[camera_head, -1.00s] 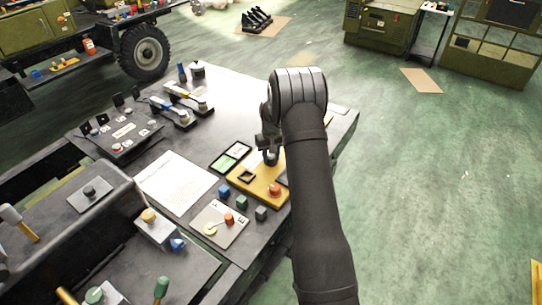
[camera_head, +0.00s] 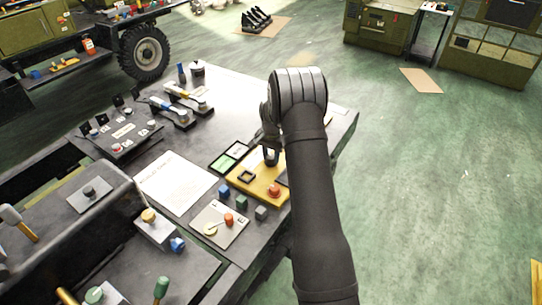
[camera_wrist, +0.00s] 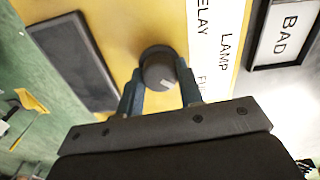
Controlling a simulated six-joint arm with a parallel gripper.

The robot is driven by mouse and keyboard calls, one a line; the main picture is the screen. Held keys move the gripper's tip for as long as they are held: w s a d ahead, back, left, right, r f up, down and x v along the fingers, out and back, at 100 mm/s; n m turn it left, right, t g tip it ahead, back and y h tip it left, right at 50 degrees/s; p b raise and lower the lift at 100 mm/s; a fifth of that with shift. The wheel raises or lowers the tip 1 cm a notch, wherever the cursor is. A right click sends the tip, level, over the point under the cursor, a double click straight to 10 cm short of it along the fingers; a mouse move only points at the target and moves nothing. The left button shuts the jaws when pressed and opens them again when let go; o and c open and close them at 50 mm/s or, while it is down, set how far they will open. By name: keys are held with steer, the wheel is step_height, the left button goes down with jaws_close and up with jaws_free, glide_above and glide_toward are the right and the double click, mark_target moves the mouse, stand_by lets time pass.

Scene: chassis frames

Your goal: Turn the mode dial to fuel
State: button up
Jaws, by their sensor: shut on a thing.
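The mode dial (camera_wrist: 158,68) is a round dark knob with a pale pointer line, on a yellow panel (camera_wrist: 110,22). My gripper (camera_wrist: 160,85) is shut on the dial, with one blue-grey finger on each side of it. The pointer line slants toward the lower right in the wrist view. A white label strip beside the dial reads "RELAY", "LAMP" and a partly hidden word starting "FU" (camera_wrist: 201,82). In the head view the yellow panel (camera_head: 247,189) lies on the dark bench, and my gripper (camera_head: 270,157) is over its far part; the dial is hardly visible there.
A dark rectangular pad (camera_wrist: 72,62) lies on the panel beside the dial. A tray marked "BAD" (camera_wrist: 287,35) is on the other side. Small blocks (camera_head: 243,203), a red button (camera_head: 275,190) and a paper sheet (camera_head: 175,182) are nearby. Open floor lies to the right.

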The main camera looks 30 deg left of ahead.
mark_target(271, 156)
steer(key=shift+m, duration=0.6)
steer(key=o, duration=1)
steer(key=shift+c, duration=0.2)
step_height(271, 156, up, 18)
steer(key=shift+f, duration=0.25)
steer(key=shift+f, duration=0.1)
step_height(271, 156, down, 17)
steer(key=shift+f, duration=0.15)
stand_by(0.4)
